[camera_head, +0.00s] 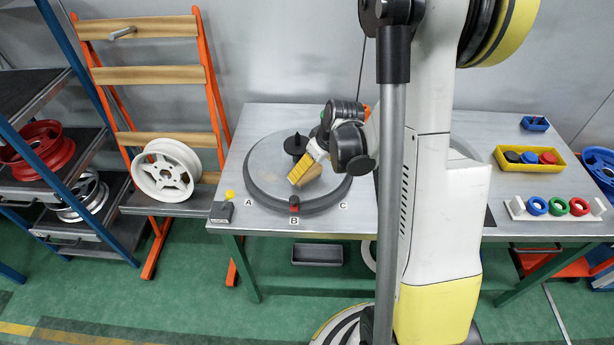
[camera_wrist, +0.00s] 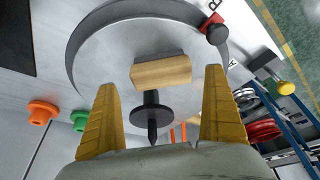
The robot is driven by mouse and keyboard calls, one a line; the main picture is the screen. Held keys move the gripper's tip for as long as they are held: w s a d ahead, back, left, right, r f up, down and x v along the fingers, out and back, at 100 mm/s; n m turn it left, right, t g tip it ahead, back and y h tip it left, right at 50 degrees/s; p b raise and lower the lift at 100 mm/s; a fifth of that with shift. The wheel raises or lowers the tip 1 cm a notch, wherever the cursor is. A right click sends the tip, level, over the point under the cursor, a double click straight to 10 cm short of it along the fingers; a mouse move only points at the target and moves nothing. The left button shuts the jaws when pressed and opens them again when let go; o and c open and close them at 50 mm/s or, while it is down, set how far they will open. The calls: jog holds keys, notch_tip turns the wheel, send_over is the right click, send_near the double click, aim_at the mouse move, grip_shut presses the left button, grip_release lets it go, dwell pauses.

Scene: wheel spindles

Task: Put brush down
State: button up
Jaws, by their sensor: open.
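The brush (camera_wrist: 162,72), a wooden block with a dark strip along one side, appears to lie on the round grey turntable (camera_head: 262,165). The turntable's dark rim (camera_wrist: 82,30) also shows in the wrist view. My gripper (camera_wrist: 159,84) is open, with its yellow fingers spread wider than the brush and a visible gap on both sides. In the head view my gripper (camera_head: 300,171) is low over the turntable and partly covers the brush (camera_head: 310,176). The black spindle (camera_head: 296,144) stands at the turntable's middle, beside the brush; it also shows in the wrist view (camera_wrist: 152,112).
A red clamp (camera_head: 294,204) sits on the rim by label B. A grey box with a yellow button (camera_head: 222,210) is at the table's left corner. A yellow tray (camera_head: 530,160) and coloured rings (camera_head: 558,207) are at right.

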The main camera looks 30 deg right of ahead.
aim_at(307, 173)
jog(key=b+x, duration=0.1)
jog(key=x, duration=0.3)
jog(key=shift+a+f+b, duration=0.1)
jog(key=shift+f+b, duration=0.1)
jog(key=shift+b, duration=0.1)
jog(key=shift+r, duration=0.1)
jog(key=shift+c, duration=1)
jog(key=c, duration=1)
jog(key=shift+r, duration=0.1)
